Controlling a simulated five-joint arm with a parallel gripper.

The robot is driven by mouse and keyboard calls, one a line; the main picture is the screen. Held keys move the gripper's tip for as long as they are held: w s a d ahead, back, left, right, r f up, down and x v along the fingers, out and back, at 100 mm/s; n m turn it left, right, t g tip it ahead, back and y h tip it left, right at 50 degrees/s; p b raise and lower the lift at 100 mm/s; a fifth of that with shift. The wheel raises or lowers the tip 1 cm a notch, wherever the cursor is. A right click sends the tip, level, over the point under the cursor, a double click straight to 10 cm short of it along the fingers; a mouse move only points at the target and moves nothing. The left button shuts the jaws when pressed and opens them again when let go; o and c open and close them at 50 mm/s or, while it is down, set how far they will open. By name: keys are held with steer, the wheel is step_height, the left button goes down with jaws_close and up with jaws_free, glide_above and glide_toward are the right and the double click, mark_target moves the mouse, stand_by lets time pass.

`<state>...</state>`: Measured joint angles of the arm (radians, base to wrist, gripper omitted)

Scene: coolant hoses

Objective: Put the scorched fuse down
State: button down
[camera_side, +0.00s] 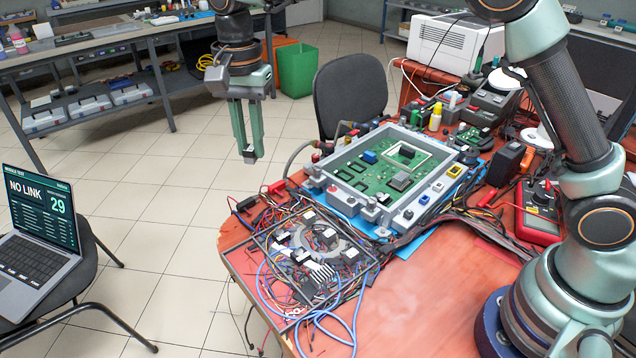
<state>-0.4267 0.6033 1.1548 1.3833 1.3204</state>
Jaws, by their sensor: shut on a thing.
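My gripper (249,150) points straight down at the upper left of the work table. Its two green fingers are shut on a small dark grey piece, the scorched fuse (250,157), which shows at the fingertips. The fuse is small here and its scorch marks cannot be made out. It hangs in the air, apart from the table, with tiled floor behind it in the picture. The green circuit board in its pale frame (334,198) lies to the right of my gripper on the red-brown table.
A tangle of wires and connectors in an open frame (268,240) fills the table's near left corner. A red multimeter (538,212) and a black box (505,163) stand at right. A laptop (38,230) sits on a chair at left. The table's front middle (450,300) is clear.

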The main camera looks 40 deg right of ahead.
steer(key=n, duration=0.1)
glide_above(248, 258)
step_height(248, 258, down, 16)
steer(key=shift+r, duration=0.25)
steer(key=shift+f, duration=2.4)
steer(key=shift+f, duration=0.1)
steer(key=c, duration=0.8)
jaws_free()
